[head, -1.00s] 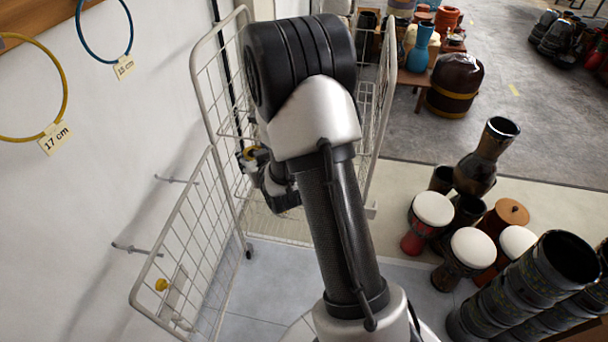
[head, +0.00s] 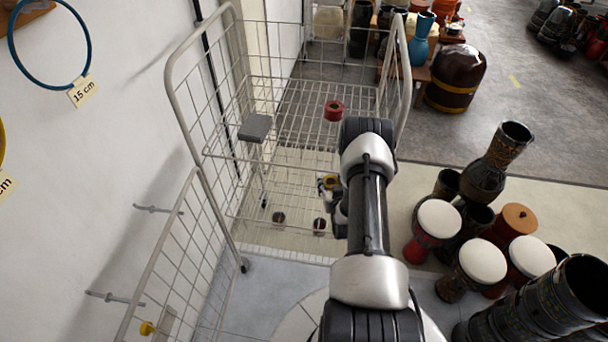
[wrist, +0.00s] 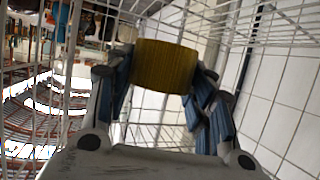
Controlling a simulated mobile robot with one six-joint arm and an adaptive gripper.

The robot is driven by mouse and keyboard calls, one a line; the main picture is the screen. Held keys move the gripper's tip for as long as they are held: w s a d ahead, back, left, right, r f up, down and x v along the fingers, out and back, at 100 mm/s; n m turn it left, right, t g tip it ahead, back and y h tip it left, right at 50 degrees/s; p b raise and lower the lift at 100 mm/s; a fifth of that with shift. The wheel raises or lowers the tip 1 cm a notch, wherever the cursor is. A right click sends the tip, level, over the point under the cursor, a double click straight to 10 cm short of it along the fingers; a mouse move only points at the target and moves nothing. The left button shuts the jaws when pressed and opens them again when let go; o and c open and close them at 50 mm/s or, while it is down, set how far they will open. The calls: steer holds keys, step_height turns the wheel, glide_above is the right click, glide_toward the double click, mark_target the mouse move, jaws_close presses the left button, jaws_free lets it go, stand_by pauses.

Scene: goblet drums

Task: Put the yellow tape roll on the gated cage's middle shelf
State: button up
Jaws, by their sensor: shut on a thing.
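The yellow tape roll (wrist: 165,66) is held between the two blue-padded fingers of my gripper (wrist: 162,84) in the wrist view. In the head view the yellow roll (head: 330,182) and my gripper (head: 332,194) are small, at the gated cage (head: 205,158), below its upper wire shelf (head: 290,120). A lower wire shelf (head: 262,205) shows to the left of the gripper. Wire mesh surrounds the roll in the wrist view. My arm hides the cage's right part. I cannot tell whether the roll touches a shelf.
A red roll (head: 333,109) and a grey block (head: 255,127) sit on the upper shelf. Two dark rolls (head: 278,218) (head: 319,226) show lower in the cage. The gate (head: 165,265) stands open at left. Drums (head: 480,260) crowd the floor at right.

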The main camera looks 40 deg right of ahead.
step_height(320, 180, down, 10)
steer(key=b, duration=0.4)
steer(key=shift+s+r, duration=0.1)
steer(key=shift+f, duration=0.2)
steer(key=o, duration=1.1)
steer(key=shift+c, duration=0.2)
